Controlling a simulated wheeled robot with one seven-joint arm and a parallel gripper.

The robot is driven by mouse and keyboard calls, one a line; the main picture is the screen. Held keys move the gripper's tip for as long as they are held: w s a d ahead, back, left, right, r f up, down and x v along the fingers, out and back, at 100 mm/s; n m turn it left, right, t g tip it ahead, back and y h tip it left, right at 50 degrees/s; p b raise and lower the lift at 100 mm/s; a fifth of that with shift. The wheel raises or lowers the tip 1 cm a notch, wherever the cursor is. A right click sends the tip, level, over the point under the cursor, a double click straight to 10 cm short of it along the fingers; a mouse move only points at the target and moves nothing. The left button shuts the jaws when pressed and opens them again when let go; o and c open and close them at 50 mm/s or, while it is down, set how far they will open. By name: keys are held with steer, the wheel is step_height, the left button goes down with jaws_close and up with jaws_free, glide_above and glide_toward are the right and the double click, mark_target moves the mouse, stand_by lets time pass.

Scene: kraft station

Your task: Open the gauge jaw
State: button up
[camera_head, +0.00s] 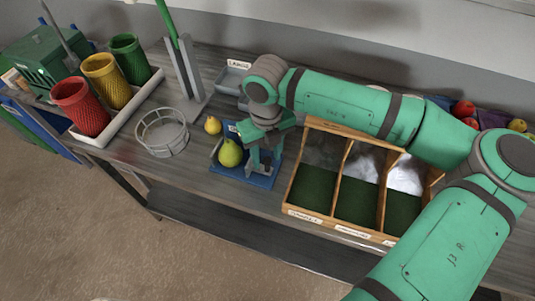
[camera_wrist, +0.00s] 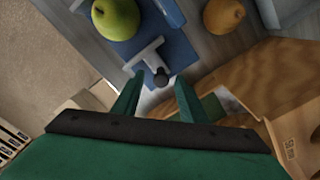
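The gauge has a blue base (camera_head: 262,181) on the bench, left of the wooden divider box. In the wrist view its blue surface (camera_wrist: 180,47) carries a grey T-shaped jaw (camera_wrist: 148,56) with a black knob (camera_wrist: 162,76). A green fruit (camera_head: 230,153) is at the gauge, on the far side of the jaw from my gripper in the wrist view (camera_wrist: 117,17). My gripper (camera_wrist: 158,89) is open, its two green fingers spread either side of the knob's line. The knob appears at or just beyond the fingertips; contact cannot be told. My gripper (camera_head: 264,158) partly hides the jaw in the head view.
A small yellow-orange fruit (camera_head: 213,125) lies behind the gauge. The wooden divider box (camera_head: 290,188) stands close on the right. A wire basket (camera_head: 162,133) and a white tray (camera_head: 136,101) with red, yellow and green cups are left. A grey bin (camera_head: 229,82) is behind.

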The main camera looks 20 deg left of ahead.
mark_target(267, 159)
step_height(267, 159, up, 11)
stand_by(0.7)
steer(key=shift+f, duration=0.15)
stand_by(0.3)
